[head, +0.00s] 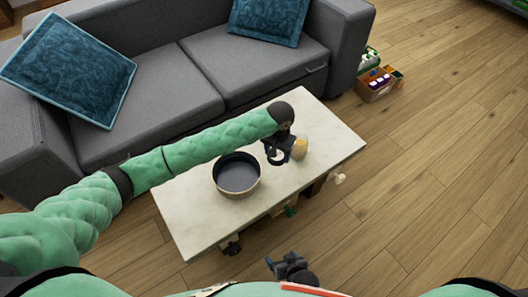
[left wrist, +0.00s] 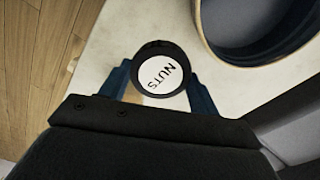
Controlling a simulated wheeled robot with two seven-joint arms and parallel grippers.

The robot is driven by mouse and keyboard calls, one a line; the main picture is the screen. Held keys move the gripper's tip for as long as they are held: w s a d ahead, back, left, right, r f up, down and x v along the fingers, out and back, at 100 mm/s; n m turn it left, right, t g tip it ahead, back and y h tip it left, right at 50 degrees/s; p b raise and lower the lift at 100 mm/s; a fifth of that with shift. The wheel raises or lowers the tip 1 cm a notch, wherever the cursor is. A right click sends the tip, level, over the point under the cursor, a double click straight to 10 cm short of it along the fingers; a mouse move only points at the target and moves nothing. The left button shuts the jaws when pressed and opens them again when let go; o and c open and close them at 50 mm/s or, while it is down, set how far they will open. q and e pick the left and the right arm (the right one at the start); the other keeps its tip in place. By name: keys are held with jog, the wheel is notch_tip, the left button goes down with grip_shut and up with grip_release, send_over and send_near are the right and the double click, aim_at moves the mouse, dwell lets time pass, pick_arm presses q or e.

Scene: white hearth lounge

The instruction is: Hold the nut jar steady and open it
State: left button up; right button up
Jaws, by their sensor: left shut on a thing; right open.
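The nut jar (left wrist: 160,74) shows in the left wrist view as a round lid with a dark rim and a white top reading NUTS. My left gripper (left wrist: 160,82) has a blue finger on each side of it and is shut on it. In the head view the jar (head: 277,157) is a small dark ring over the pale table, right of the pan; its body is mostly hidden there. My left gripper (head: 279,154) comes over it from the back. My right gripper (head: 288,266) is open and empty, low in the head view in front of the table.
A round dark-lined pan (head: 238,178) stands on the pale table (head: 190,222) left of the jar. A tan round thing (head: 300,149) shows right of the left gripper. A grey sofa (head: 165,75) stands behind. A filled box (head: 380,86) is on the floor; the floor at right is clear.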

pick_arm(q)
send_over(266, 156)
notch_tip(266, 156, down, 5)
jog(key=shift+w+d+r, duration=0.1)
jog(key=shift+w, duration=0.05)
jog(key=shift+f+b, duration=0.35)
jog(key=shift+f, duration=1.6)
jog(key=o, duration=1.1)
jog(key=shift+f, duration=0.1)
